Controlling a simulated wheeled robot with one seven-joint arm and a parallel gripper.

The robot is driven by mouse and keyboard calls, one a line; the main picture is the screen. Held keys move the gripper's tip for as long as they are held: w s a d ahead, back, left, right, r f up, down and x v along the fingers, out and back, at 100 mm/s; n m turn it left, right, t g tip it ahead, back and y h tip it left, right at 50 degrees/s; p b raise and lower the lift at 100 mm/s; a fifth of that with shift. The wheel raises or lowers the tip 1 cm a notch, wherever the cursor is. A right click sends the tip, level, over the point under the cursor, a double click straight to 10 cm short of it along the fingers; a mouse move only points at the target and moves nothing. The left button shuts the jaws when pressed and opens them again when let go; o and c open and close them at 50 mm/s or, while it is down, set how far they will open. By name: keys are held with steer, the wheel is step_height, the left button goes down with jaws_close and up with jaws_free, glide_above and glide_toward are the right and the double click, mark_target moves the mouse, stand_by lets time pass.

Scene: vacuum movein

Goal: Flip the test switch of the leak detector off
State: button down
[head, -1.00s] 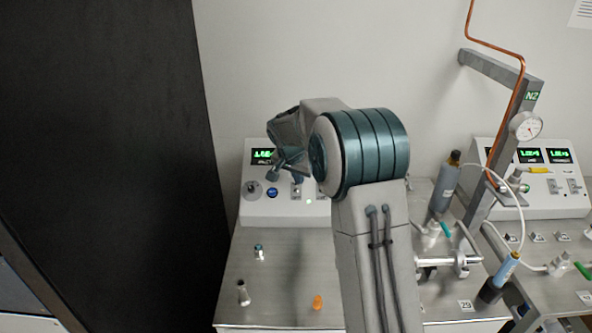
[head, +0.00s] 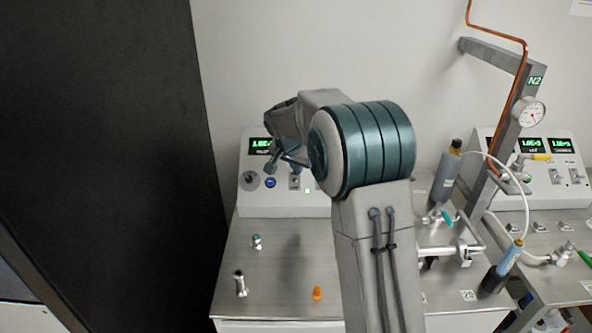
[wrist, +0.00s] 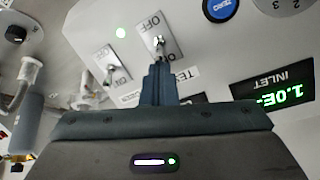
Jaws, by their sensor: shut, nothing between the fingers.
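The leak detector (head: 255,203) is a light grey console with a sloped front at the back of the bench. Its test switch (wrist: 158,42) is a small metal toggle on a pale plate in the wrist view, which shows the panel upside down. An OFF mark stands at the plate's upper end there. The TEST label (wrist: 186,73) is partly covered by my fingers. My gripper (wrist: 160,68) is shut and empty, its fingertips right at the toggle; I cannot tell whether they touch. In the head view my arm hides part of the panel.
A second toggle (wrist: 110,70) sits beside the first. A blue ZERO button (wrist: 219,8) and a green INLET display (wrist: 285,92) are near. A dark panel (head: 100,150) rises at left.

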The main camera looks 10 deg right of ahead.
steer(key=shift+s+a+f+t+b, duration=0.15)
steer(key=shift+t+b, duration=0.15)
steer(key=shift+b, duration=1)
steer(key=shift+s+d+t+b, duration=0.15)
steer(key=shift+t+b, duration=0.15)
steer(key=shift+b, duration=1)
steer(key=shift+s+a+f+b, duration=0.1)
steer(key=shift+f+b, duration=0.05)
steer(key=shift+b, duration=0.75)
steer(key=t+b, duration=0.1)
steer(key=b, duration=0.6)
steer(key=shift+s+a+f+t+h, duration=0.1)
steer(key=shift+s+f+t+h, duration=0.2)
steer(key=shift+s+t, duration=0.1)
steer(key=t+b, duration=0.1)
steer(key=b, duration=0.3)
steer(key=t+b, duration=0.1)
steer(key=b, duration=0.4)
steer(key=s+t+b, duration=0.1)
steer(key=b, duration=0.4)
steer(key=shift+a+f+m+h, duration=0.1)
steer(key=shift+f+m+h, duration=0.2)
steer(key=shift+h, duration=0.1)
steer(key=shift+r, duration=0.55)
steer(key=shift+s, duration=0.25)
steer(key=shift+s+a+b, duration=0.15)
steer(key=shift+s+b, duration=0.35)
steer(key=shift+s, duration=0.05)
